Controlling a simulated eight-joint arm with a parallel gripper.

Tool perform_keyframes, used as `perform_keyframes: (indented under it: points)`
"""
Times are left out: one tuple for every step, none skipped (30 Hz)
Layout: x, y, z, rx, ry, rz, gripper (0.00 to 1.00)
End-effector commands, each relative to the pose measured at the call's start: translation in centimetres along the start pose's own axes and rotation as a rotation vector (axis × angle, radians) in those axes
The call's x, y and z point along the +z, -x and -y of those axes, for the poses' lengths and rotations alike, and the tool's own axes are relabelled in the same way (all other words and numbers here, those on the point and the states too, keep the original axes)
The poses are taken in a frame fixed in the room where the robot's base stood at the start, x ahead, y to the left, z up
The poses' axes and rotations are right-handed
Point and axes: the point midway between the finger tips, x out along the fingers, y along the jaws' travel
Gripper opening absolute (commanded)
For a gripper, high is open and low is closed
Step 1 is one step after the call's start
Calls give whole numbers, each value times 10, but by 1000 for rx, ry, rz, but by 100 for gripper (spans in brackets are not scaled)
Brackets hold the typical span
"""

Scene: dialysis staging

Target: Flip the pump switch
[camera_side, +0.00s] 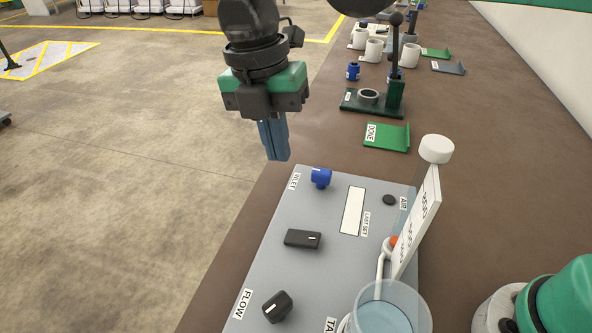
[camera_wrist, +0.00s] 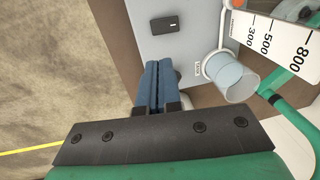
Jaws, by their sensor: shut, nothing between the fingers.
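A black rocker-like switch (camera_side: 302,239) with a small white mark lies on the grey panel (camera_side: 275,270). I cannot read a label that names it as the pump switch. In the wrist view, a black switch (camera_wrist: 164,23) shows near the top, ahead of the fingertips. My gripper (camera_side: 277,158) points down with its blue fingers shut and empty. In the side view it appears above and beyond the switch, near the panel's far left corner, apart from it. The shut fingers also show in the wrist view (camera_wrist: 158,68).
The panel also holds a blue inlet valve (camera_side: 320,178), a black flow knob (camera_side: 278,306) and a round black button (camera_side: 389,200). A clear beaker (camera_side: 385,308) and a white graduated scale (camera_side: 416,222) stand on the right. A green tray (camera_side: 388,137) lies behind.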

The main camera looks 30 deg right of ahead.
Motion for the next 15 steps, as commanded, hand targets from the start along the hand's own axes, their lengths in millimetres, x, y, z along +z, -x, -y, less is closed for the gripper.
perform_keyframes:
  points:
    - [0, 0, 2, -5, 0, 0, 0]
    - [0, 0, 4, -15, 0, 1, 0]
    - [-1, -1, 10, -34, 0, 1, 0]
    - [-1, -1, 13, -46, -1, 1, 0]
    - [-2, -1, 15, -53, -1, 1, 0]
    - [-1, -1, 15, -53, -1, 1, 0]
    - [-1, -1, 15, -52, -1, 1, 0]
    - [-1, -1, 14, -52, -1, 1, 0]
    - [-1, -1, 14, -52, -1, 1, 0]
    - [-1, -1, 14, -52, -1, 1, 0]
    - [-1, -2, 14, -52, -1, 1, 0]
    - [-1, -2, 14, -52, -1, 1, 0]
    - [-1, -3, 14, -52, -1, 1, 0]
    - [-1, -5, 14, -52, -1, 1, 0]
    - [-1, -8, 14, -52, -1, 1, 0]
